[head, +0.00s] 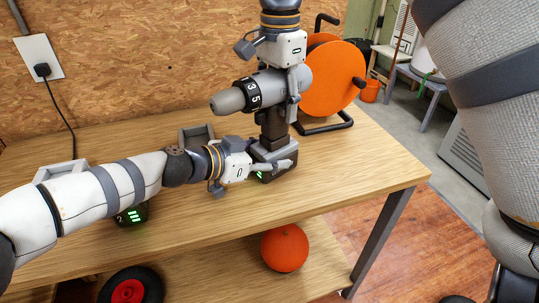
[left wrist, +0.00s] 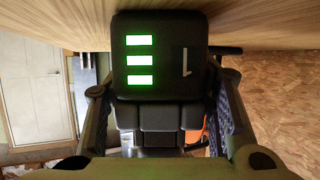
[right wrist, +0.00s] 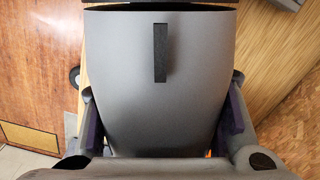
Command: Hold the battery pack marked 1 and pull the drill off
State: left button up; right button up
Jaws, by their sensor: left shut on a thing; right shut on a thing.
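The grey drill (head: 232,99) stands upright on the bench, its handle running down to the dark battery pack (head: 262,154). My right gripper (head: 294,88) comes from above and is shut on the drill's grey body, which fills the right wrist view (right wrist: 160,100). My left gripper (head: 280,165) comes in low from the left and is shut on the battery pack. In the left wrist view the pack (left wrist: 160,82) shows three green bars and a mark 1, between the fingers. No clear gap shows between handle and pack.
Another battery pack (head: 131,215), marked 2 with green bars, sits under my left arm. A grey holder (head: 196,137) stands behind it. An orange cable reel (head: 335,78) stands close right of the drill. The bench top (head: 365,165) is clear at right.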

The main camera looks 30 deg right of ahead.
aim_at(279, 71)
jog(key=shift+r, duration=0.1)
jog(key=c, duration=0.9)
pick_arm(q)
jog(key=shift+s+f, duration=0.1)
pick_arm(e)
jog(key=shift+w+r, duration=0.1)
jog(key=shift+r, duration=2.9)
pick_arm(q)
jog(key=o, duration=1.4)
jog(key=shift+a+r, duration=0.3)
jog(key=shift+a, duration=0.2)
jog(key=v, duration=1.1)
